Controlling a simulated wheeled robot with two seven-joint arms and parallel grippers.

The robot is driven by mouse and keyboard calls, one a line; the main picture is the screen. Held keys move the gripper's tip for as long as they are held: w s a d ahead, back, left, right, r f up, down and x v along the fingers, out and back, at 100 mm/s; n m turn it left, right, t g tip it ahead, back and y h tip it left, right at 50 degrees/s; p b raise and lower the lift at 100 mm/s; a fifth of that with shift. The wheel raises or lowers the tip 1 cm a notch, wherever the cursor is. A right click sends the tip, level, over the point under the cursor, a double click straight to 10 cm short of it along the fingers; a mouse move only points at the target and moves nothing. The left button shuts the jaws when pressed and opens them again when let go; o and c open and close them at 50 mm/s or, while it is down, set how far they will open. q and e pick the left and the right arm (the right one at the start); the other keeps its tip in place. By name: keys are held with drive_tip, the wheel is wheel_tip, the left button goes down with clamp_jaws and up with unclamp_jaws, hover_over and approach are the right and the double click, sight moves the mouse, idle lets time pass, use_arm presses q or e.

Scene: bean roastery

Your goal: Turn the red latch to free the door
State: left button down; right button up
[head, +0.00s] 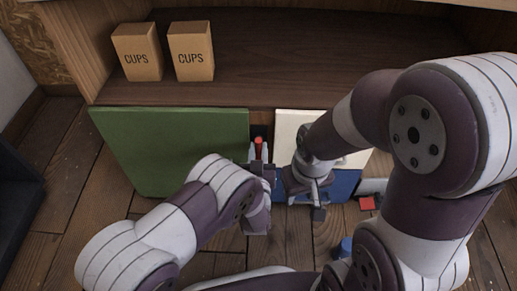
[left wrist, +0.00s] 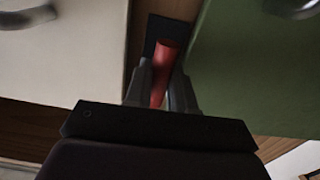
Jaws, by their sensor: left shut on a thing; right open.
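The red latch (head: 258,140) sits on a dark plate between the green door (head: 175,150) and the cream door (head: 290,124). My left gripper (head: 258,155) is shut on it from the front. In the left wrist view the latch (left wrist: 167,68) is a red bar, slightly tilted, between the two grey fingers (left wrist: 160,88). Its lower end is hidden by the gripper. My right gripper (head: 305,204) is open and empty, in front of the blue panel (head: 343,185) below the cream door.
Two boxes marked CUPS (head: 137,52) stand on the wooden shelf (head: 300,55) above the doors. A small red block (head: 367,203) and a blue object (head: 346,246) are at the lower right. My right arm hides much of the right side.

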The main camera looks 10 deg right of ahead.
use_arm(q)
drive_tip(key=shift+n, duration=0.8)
drive_tip(key=c, duration=0.9)
unclamp_jaws()
